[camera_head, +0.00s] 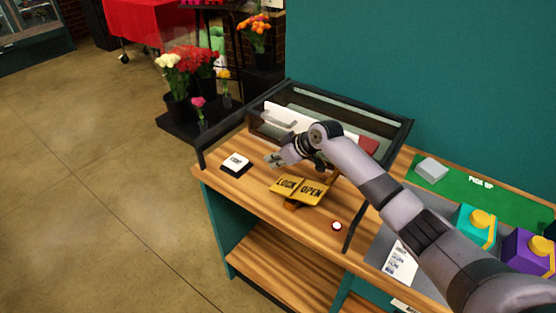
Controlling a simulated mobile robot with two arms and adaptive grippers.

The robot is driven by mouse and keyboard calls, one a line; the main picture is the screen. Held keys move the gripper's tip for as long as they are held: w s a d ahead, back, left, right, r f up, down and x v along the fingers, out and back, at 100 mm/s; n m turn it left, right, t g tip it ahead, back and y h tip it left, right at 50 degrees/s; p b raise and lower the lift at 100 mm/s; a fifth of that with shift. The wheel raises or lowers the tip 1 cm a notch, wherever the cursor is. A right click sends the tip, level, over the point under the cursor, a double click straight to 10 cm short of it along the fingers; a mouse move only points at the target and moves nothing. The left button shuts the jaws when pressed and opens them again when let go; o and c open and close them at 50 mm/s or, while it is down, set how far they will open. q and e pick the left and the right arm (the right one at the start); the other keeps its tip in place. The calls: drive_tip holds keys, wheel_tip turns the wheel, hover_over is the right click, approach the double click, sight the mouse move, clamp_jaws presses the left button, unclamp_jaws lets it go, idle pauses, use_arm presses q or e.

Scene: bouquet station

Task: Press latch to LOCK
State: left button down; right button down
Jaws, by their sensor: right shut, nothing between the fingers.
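The latch is a yellow rocker plate on the wooden counter, with a LOCK half (286,185) on the left and an OPEN half (313,192) on the right. The two halves meet at a ridge on a small wooden-coloured base. My right gripper (270,161) is shut and empty. In the picture it shows just above and left of the LOCK half, and it appears apart from the plate. My right arm comes in from the right and passes over the counter behind the latch. My left gripper is not in view.
A black-framed glass case (320,103) stands behind the latch. A white-topped button (236,161) is at the left, and a small red-and-white button (337,226) is at the right. A green mat (500,204) and coloured boxes lie further right. Flowers stand behind left.

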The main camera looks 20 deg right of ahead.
drive_tip(key=w+r+b+v, duration=0.1)
drive_tip(key=b+v, duration=0.1)
drive_tip(key=v, duration=0.7)
drive_tip(key=shift+a+r, duration=0.2)
